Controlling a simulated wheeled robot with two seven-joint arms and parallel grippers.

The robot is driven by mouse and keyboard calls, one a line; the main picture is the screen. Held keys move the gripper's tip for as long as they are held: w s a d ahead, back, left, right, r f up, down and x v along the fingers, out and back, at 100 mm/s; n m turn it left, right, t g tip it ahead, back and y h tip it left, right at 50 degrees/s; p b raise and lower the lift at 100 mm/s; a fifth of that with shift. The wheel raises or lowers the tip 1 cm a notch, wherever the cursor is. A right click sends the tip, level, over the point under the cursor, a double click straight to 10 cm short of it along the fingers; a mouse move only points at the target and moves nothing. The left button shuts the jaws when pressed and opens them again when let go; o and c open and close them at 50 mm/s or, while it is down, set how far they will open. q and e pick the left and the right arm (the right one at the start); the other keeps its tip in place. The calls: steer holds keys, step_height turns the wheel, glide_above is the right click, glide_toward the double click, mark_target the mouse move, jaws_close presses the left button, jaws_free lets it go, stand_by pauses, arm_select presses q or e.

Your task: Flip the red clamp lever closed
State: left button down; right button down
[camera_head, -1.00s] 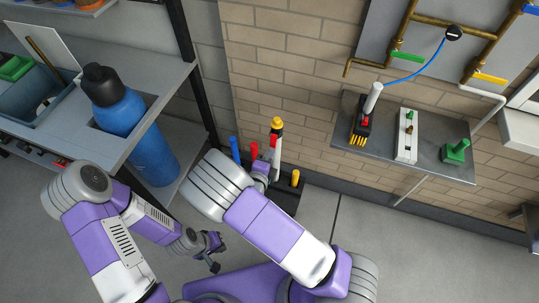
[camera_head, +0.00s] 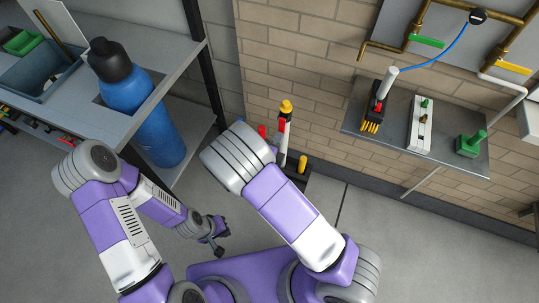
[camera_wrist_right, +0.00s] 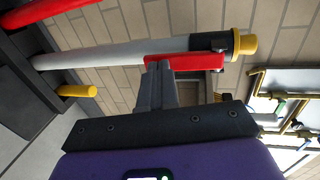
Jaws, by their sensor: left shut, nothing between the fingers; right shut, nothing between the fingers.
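A white upright tube (camera_head: 284,150) with a yellow cap (camera_head: 287,106) stands by the brick wall. The red clamp lever (camera_head: 282,125) is at its upper part. In the right wrist view the white tube (camera_wrist_right: 120,55) runs across the picture, with the red lever (camera_wrist_right: 185,62) lying alongside it below the yellow cap (camera_wrist_right: 244,44). My right gripper (camera_wrist_right: 158,68) is shut and empty, its fingertips at the lever's end; contact cannot be told. In the head view my right arm mostly hides it. My left gripper (camera_head: 217,243) is shut and empty, low over the floor.
A red tube top (camera_head: 262,131) and a short yellow peg (camera_head: 302,164) stand beside the white tube. A wall shelf (camera_head: 450,140) at right holds several fixtures. Open floor lies to the right.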

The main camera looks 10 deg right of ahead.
steer(key=s+a+p, duration=0.2)
steer(key=s+a, duration=0.5)
steer(key=s, duration=0.3)
steer(key=shift+s+r, duration=0.3)
steer(key=shift+s, duration=0.1)
step_height(320, 180, down, 10)
steer(key=s+d+n+g+y+p, duration=0.2)
steer(key=d+n+g+y+p, duration=0.15)
steer(key=n+g+y, duration=0.5)
steer(key=s+r+n+g+y+p, duration=0.1)
steer(key=s+n+g+y+p, duration=0.2)
steer(key=s+n, duration=0.6)
steer(key=n+y+p, duration=0.1)
steer(key=n, duration=0.3)
steer(key=shift+s, duration=0.15)
